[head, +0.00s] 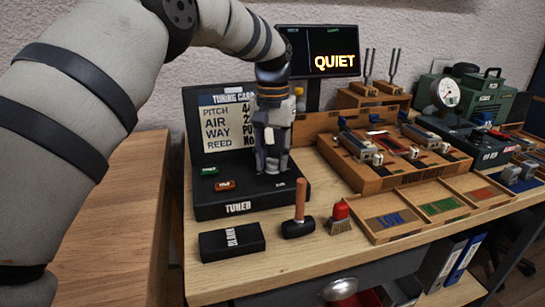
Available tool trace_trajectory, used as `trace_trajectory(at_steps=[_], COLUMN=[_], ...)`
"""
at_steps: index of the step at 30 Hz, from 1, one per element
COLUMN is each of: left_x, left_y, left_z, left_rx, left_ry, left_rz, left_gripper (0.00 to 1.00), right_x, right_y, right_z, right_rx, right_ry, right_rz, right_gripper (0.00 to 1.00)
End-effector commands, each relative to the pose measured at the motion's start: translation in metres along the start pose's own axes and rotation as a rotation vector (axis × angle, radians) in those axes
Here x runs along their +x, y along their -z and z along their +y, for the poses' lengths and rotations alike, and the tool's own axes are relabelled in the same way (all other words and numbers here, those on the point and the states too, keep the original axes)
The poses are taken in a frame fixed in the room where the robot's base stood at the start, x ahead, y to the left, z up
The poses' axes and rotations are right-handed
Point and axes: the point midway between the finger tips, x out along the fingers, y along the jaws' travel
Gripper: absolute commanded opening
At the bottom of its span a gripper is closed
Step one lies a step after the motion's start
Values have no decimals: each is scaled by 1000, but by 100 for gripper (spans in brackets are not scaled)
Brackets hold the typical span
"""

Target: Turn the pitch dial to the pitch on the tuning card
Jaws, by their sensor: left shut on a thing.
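The tuning card (222,128) stands upright at the back of a black box marked TUNED (240,208). Its lines read PITCH, AIR, WAY and REED, and my left arm covers most of the values; the pitch value shows only a first figure like 4. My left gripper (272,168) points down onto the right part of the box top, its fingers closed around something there. That thing sits where a dial would be, but the fingers hide it, so I cannot read its setting. My right gripper is out of view.
Green (209,171) and orange (225,185) buttons are left of the gripper. A wooden tray (430,208) is at right. A screen (335,62) reads QUIET.

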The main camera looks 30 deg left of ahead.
Motion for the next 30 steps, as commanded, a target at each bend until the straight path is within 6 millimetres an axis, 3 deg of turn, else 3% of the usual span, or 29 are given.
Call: trace_trajectory(at_steps=[30], left_x=[1], left_y=[0], left_z=[-1], left_rx=[913], left_ry=[-1], left_rz=[-2], left_gripper=[2], right_x=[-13], right_y=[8], right_z=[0], right_rx=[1], right_ry=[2], right_rz=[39], right_gripper=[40])
